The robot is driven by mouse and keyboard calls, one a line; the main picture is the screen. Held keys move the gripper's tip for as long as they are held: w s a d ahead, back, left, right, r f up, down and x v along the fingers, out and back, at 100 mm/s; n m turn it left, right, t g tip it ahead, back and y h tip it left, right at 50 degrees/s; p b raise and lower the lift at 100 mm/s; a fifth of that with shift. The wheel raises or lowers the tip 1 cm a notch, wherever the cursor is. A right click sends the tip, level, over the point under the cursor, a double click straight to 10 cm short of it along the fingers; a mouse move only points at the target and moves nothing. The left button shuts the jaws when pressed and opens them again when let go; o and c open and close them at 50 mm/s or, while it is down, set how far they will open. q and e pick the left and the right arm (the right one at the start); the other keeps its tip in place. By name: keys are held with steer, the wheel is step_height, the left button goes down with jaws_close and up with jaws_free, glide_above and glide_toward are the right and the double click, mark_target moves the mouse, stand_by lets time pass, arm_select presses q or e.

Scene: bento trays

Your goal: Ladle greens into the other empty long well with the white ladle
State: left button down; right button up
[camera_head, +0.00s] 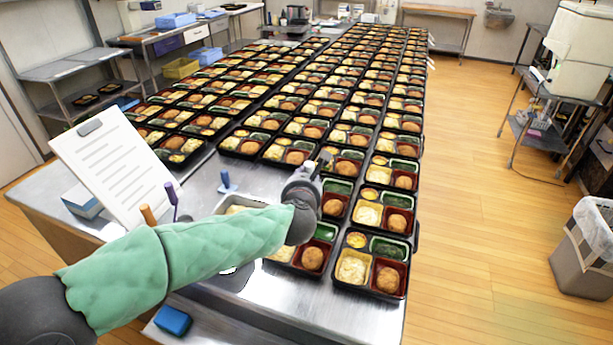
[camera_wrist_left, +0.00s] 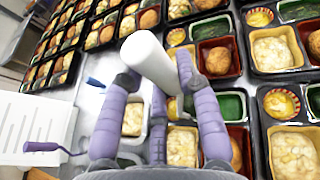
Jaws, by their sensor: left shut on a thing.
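My left gripper (camera_head: 304,188) is over the steel table, beside the front bento trays. In the left wrist view its purple fingers (camera_wrist_left: 160,88) are shut on a white cylinder (camera_wrist_left: 150,58), which looks like the white ladle's handle. The ladle's bowl is not visible. Dark green long wells lie near it: one (camera_head: 339,187) beyond the gripper, one (camera_head: 326,232) just right of it, and one (camera_head: 389,248) farther right. In the left wrist view, a green well (camera_wrist_left: 229,106) lies right of the fingers. My right gripper is not in view.
Rows of filled bento trays (camera_head: 352,243) run along the table to the back. A metal pan (camera_head: 242,199) is partly hidden by my left arm. A clipboard (camera_head: 112,165) leans at left. A blue block (camera_head: 173,320) lies at the front. Bare table is left of the trays.

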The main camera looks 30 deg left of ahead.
arm_select(q)
steer(key=shift+f+b, duration=0.45)
steer(key=shift+f, duration=0.35)
steer(key=shift+w+d+r+p, duration=0.15)
steer(key=shift+d+p, duration=0.1)
steer(key=shift+p, duration=0.35)
steer(key=shift+w+d+m+p, duration=0.2)
steer(key=shift+d+m+p, duration=0.25)
steer(key=shift+p, duration=0.2)
steer(key=w+d+f+m+g+y+p, duration=0.1)
steer(key=w+d+f+m+y+p, duration=0.3)
steer(key=d+f+m, duration=0.4)
steer(key=shift+w+d+m+y, duration=0.75)
steer(key=shift+d+m+y, duration=0.15)
steer(key=shift+d+m, duration=0.2)
steer(key=shift+r, duration=0.1)
